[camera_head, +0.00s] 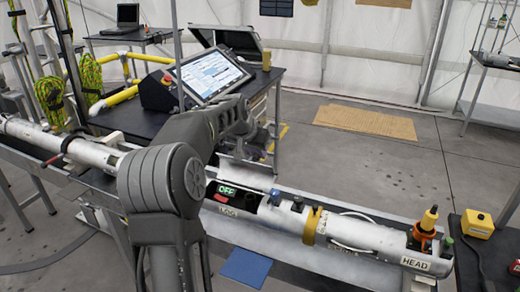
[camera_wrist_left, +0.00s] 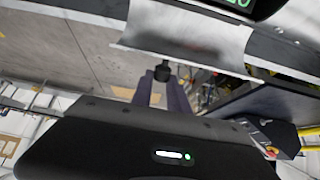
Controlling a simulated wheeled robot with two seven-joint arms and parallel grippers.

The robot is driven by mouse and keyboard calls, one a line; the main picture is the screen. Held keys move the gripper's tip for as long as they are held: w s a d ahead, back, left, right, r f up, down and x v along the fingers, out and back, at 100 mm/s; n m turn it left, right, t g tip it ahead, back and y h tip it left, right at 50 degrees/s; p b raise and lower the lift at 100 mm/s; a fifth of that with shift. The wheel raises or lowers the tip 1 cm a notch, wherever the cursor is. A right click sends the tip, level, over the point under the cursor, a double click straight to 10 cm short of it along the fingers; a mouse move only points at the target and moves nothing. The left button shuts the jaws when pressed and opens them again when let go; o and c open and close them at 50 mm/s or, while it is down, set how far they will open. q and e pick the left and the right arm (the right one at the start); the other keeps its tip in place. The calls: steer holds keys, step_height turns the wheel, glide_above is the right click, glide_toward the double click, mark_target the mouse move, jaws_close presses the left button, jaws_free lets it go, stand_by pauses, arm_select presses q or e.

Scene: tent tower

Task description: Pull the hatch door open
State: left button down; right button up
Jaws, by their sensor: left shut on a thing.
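A long white cylinder (camera_head: 335,232) lies along a bench, with labels "LOG" and "HEAD". An opening in it shows a green "OFF" display (camera_head: 227,190). In the left wrist view, the hatch door (camera_wrist_left: 190,28) is a pale curved panel, standing out from the cylinder beside the green display. A dark knob (camera_wrist_left: 162,71) is at its edge. My left gripper (camera_wrist_left: 160,82) is shut on this knob, its two fingers on either side. In the head view my left arm hides part of the cylinder, and the fingertips are not clear. My right gripper is not in view.
A dark table (camera_head: 128,113) with a tilted screen (camera_head: 210,74) and yellow pipes stands behind my left arm. An orange-and-yellow fitting (camera_head: 424,228) rises near the head end. A blue mat (camera_head: 246,267) lies below the cylinder. Open floor lies at the back right.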

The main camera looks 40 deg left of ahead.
arm_select(q)
steer(key=shift+w+r, duration=0.1)
steer(key=shift+w, duration=0.05)
steer(key=c, duration=1.3)
jaws_free()
steer(key=b+v, duration=0.1)
steer(key=v, duration=0.6)
steer(key=shift+s+d+r+b, duration=0.1)
steer(key=shift+s+r+b, duration=0.15)
steer(key=shift+b, duration=0.05)
steer(key=shift+f, duration=0.1)
